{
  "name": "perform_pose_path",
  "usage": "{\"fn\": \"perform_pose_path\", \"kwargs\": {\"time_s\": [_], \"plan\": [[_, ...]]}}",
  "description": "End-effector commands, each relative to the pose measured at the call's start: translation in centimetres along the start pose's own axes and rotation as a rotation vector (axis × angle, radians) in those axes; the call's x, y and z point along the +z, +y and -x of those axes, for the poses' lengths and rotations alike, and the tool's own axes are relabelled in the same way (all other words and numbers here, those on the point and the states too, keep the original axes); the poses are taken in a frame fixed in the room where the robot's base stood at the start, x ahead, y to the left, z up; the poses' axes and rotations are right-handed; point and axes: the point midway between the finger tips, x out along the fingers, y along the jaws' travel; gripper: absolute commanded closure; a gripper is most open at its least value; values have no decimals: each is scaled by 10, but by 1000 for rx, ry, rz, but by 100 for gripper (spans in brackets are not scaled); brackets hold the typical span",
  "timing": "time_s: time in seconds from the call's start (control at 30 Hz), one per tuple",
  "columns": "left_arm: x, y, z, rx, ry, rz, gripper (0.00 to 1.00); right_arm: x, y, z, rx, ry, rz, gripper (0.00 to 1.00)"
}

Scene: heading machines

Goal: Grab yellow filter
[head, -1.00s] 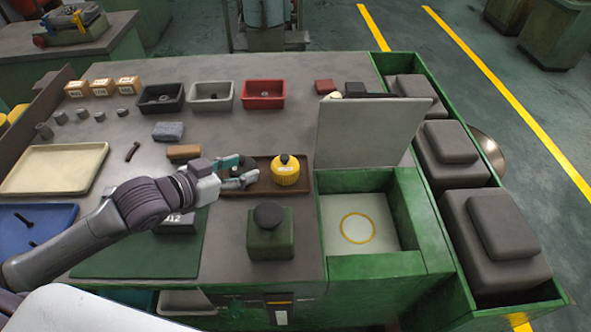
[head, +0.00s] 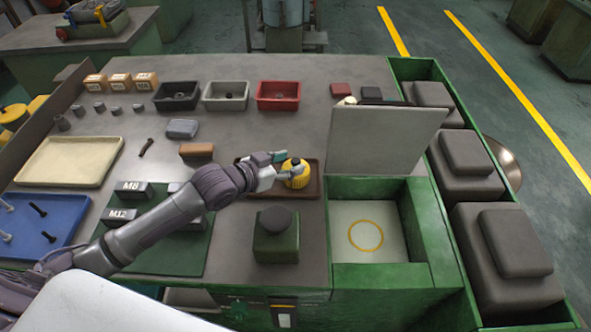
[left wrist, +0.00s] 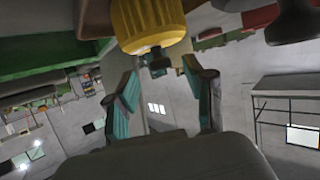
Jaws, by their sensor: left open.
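The yellow filter (head: 296,180), ribbed with a dark knob on top, stands upright on the brown tray (head: 312,193). My left gripper (head: 285,165) is at the filter, its teal-padded fingers open and reaching to the filter's upper part from the left. In the left wrist view the filter (left wrist: 148,24) shows large at the top, with its dark knob pointing down toward the open fingers (left wrist: 160,74). I cannot tell whether a finger touches it. My right gripper is not in view.
A green box with a round dark knob (head: 276,236) stands in front of the tray. To the right is a green bin with a raised grey lid (head: 385,140). Black, grey and red bins (head: 278,96) stand behind. A brown block (head: 196,151) lies left of the tray.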

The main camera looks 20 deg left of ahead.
Motion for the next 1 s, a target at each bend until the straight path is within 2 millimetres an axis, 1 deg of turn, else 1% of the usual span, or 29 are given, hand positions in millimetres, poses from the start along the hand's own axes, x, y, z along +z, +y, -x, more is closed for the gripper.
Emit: {"fn": "perform_pose_path", "kwargs": {"time_s": [0.03, 0.1, 0.2, 0.3, 0.47, 0.5, 0.57, 0.8, 1.0], "plan": [[-4, -1, -7, 0, 1, 3, 47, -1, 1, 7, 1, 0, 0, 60], [-2, -1, -18, 0, 1, 3, 47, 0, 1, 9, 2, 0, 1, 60], [-1, -2, -28, -1, 1, 2, 47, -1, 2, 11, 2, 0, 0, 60], [0, -1, -32, 0, 1, 1, 47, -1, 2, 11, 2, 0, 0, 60], [1, -1, -32, 0, 1, 0, 47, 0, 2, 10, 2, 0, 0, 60], [1, -1, -31, 0, 1, 0, 50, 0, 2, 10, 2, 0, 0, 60], [1, -1, -31, 0, 0, 0, 60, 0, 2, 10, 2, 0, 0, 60], [1, -1, -31, 0, 0, 0, 100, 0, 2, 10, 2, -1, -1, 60], [1, -1, -31, 0, 1, 0, 100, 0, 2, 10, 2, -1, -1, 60]]}}
